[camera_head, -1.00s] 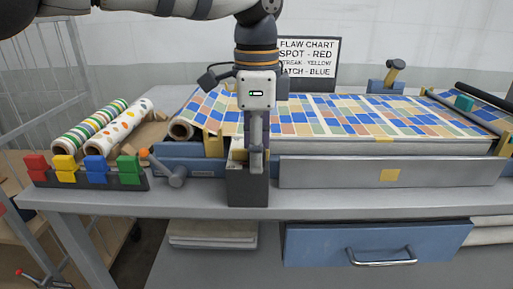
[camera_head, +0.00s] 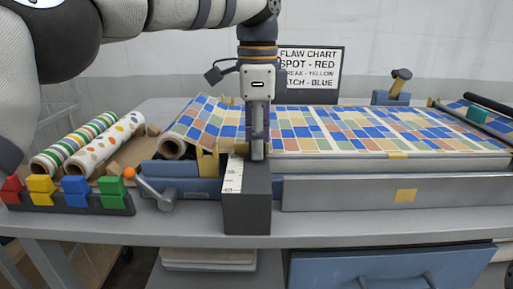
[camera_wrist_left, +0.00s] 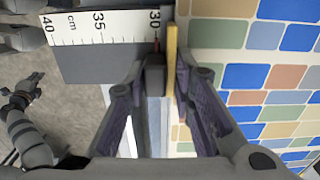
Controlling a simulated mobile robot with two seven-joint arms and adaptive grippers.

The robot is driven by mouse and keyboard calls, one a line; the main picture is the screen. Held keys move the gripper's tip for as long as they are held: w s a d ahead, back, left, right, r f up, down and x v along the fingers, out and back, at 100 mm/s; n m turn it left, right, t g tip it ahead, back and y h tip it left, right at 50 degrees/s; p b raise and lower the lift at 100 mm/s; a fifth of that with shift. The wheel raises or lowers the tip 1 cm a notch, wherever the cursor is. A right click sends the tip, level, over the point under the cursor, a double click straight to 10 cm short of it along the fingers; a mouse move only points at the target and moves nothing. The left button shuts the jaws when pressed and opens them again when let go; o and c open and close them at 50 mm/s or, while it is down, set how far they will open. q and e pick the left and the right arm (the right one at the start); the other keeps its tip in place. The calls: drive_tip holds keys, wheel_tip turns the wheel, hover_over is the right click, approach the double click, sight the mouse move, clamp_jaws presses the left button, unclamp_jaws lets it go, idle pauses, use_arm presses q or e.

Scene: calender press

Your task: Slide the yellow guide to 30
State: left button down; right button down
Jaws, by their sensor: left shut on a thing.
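The yellow guide (camera_wrist_left: 171,70) shows edge-on in the left wrist view, as a thin yellow plate beside the patterned sheet. A dark block (camera_wrist_left: 155,76) sits against its left side, with a small red line above it close to the 30 mark. The white cm scale (camera_wrist_left: 100,28) reads 40, 35 and 30 from left to right; it also shows in the head view (camera_head: 234,173). My left gripper (camera_head: 257,155) points down at the far end of the scale. Its fingers (camera_wrist_left: 165,95) are shut on the guide and its block. My right gripper is out of view.
The patterned sheet (camera_head: 350,128) lies on the press right of my gripper. A lever with an orange knob (camera_head: 150,188) and a rack of coloured blocks (camera_head: 70,195) stand left. The flaw chart (camera_head: 310,68) stands behind. A blue drawer (camera_head: 380,270) is below the tabletop.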

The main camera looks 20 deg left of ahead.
use_arm(q)
drive_tip(key=c, duration=1.5)
unclamp_jaws()
wheel_tip(320, 180, up, 7)
drive_tip(key=shift+r, duration=0.3)
